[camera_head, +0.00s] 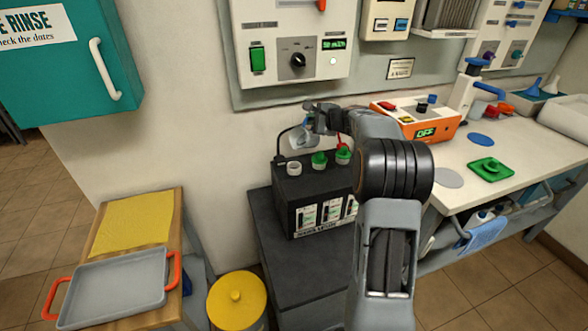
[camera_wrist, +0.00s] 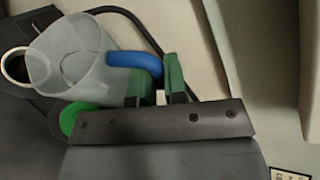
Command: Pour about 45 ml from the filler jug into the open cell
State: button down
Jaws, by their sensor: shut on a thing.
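The filler jug (camera_wrist: 82,55) is translucent with a blue handle (camera_wrist: 138,66). My gripper (camera_wrist: 158,82) is shut on that handle. In the head view the jug (camera_head: 300,138) is held above the black battery (camera_head: 283,208), and my gripper (camera_head: 318,120) is at its upper right. The jug looks tilted, with its mouth toward the left. The open cell (camera_head: 294,168) is a pale ring at the battery's left end, just below the jug. In the wrist view the open cell (camera_wrist: 14,66) lies left of the jug, partly covered by it. I cannot tell the liquid level or any stream.
Green caps (camera_head: 319,158) close the other cells. The battery stands on a dark cabinet (camera_head: 262,218) against the wall. A charger panel (camera_head: 292,45) hangs above. An orange device (camera_head: 430,122) is on the bench to the right. A grey tray (camera_head: 110,285) lies at lower left.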

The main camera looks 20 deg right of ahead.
jog(key=shift+s+a+f+n+t+h+b, duration=0.1)
jog(key=shift+s+a+n+t+h+b, duration=0.45)
jog(key=shift+b, duration=1.65)
jog(key=shift+w+d+g, duration=0.25)
jog(key=shift+w+d, duration=0.25)
jog(key=shift+w, duration=0.1)
jog(key=shift+s+a+f+n+b, duration=0.2)
jog(key=shift+n+b, duration=0.45)
jog(key=shift+b, duration=1.4)
